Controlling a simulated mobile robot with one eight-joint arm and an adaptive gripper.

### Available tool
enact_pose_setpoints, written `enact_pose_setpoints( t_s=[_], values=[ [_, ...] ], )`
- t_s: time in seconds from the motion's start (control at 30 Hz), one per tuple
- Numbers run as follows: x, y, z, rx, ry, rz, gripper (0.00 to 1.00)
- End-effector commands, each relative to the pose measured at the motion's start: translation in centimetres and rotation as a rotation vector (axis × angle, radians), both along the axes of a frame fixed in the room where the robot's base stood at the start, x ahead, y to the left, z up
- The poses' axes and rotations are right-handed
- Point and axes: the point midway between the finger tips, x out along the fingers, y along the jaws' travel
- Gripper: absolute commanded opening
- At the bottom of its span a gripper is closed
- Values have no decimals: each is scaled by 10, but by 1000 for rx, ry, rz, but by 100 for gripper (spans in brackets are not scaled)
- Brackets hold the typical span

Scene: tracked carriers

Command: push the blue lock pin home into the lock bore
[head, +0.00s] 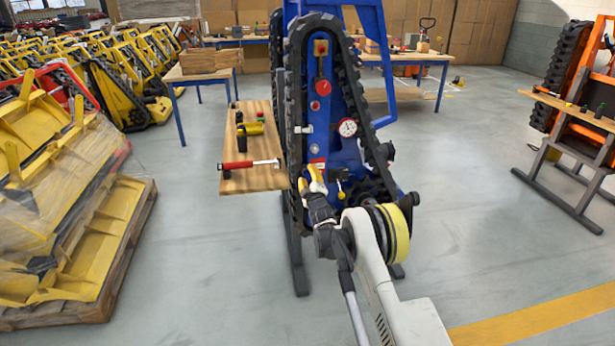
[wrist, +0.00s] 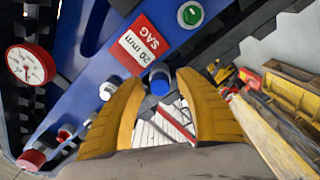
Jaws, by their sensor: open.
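The blue lock pin (wrist: 160,76) shows in the wrist view as a short cylinder with a blue end, just below the red and white "20 mm SAG" label (wrist: 142,45). My gripper (wrist: 160,88) has its two yellow fingers open, one on each side of the pin. I cannot tell whether either finger touches it. In the head view my gripper (head: 314,176) is at the lower part of the blue carrier frame (head: 345,95), close to its face, and the pin cannot be made out there. The lock bore cannot be made out in either view.
A black track (head: 297,110) runs around the frame. A gauge (head: 348,128), a red knob (head: 323,87) and a yellow-handled lever (head: 341,189) are on its face. A wooden shelf (head: 245,180) with a red-handled tool (head: 240,164) is to the left. Open floor lies to the right.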

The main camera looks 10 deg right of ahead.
Motion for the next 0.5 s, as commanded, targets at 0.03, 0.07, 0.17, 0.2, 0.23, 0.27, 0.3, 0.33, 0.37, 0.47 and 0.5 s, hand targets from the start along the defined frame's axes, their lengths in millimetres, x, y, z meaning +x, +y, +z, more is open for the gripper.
enact_pose_setpoints(
  t_s=[0.03,0.07,0.17,0.2,0.23,0.27,0.3,0.33,0.37,0.47,0.5],
  values=[
    [-1,0,0,0,0,0,42],
    [-3,0,0,0,0,0,42],
    [-14,0,0,0,0,0,42],
    [-22,0,0,0,0,0,42],
    [-28,0,0,1,0,0,42],
    [-35,0,0,1,0,0,42],
    [-44,0,0,1,0,0,42],
    [-51,0,0,1,0,0,42],
    [-58,0,0,1,0,0,42],
    [-80,0,0,-1,0,0,42],
    [-88,0,0,-1,0,0,42]
  ],
)
